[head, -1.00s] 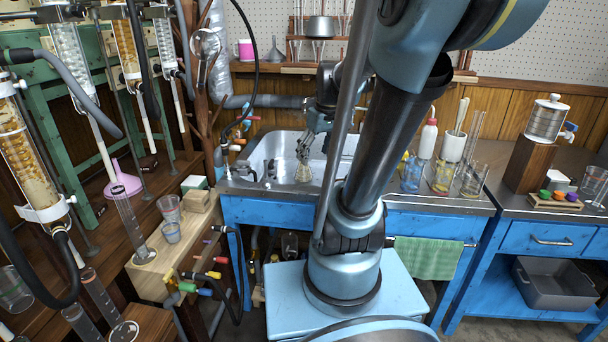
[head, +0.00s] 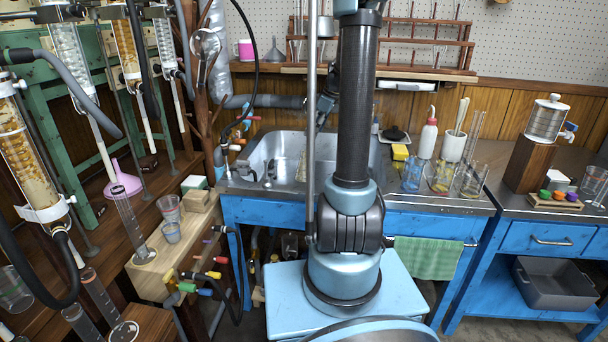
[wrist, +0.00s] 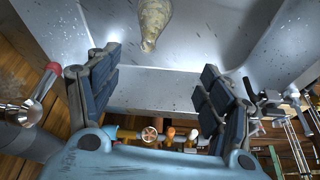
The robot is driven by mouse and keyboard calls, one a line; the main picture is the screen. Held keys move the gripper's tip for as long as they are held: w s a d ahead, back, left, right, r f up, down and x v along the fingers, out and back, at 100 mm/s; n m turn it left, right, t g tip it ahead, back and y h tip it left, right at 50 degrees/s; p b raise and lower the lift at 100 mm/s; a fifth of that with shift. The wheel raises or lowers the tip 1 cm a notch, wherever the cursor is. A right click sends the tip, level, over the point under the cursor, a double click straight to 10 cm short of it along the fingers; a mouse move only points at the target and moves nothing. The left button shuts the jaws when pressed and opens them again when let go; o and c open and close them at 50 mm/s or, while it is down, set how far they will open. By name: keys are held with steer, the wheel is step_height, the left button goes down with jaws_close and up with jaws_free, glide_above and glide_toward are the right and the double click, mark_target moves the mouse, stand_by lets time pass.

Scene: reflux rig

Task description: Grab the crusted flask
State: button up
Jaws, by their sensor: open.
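The crusted flask (wrist: 154,22) shows at the top of the wrist view, with a cloudy tan crust on its glass. It lies beyond my fingertips, roughly between the lines of the two fingers and apart from both. The steel sink (wrist: 160,75) is behind and around it. My gripper (wrist: 158,70) is open, with dark padded fingers spread wide and nothing between them.
Valves with coloured handles (wrist: 150,134) show between and below my fingers in the wrist view. A tap with a red tip (wrist: 45,78) is at the left. In the head view, a yellow sponge (head: 399,152), a white bottle (head: 427,139) and glassware stand right of the sink.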

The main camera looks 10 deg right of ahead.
mark_target(300, 162)
steer(key=shift+n, duration=0.3)
steer(key=x, duration=0.6)
steer(key=w+x, duration=0.1)
steer(key=x, duration=0.5)
steer(key=d+x, duration=0.1)
steer(key=x, duration=0.5)
steer(key=shift+w+a+f, duration=0.1)
steer(key=shift+w+f, duration=0.1)
steer(key=shift+w, duration=0.1)
steer(key=shift+c, duration=0.6)
steer(key=c, duration=1.2)
steer(key=shift+r, duration=0.2)
steer(key=shift+c, duration=0.3)
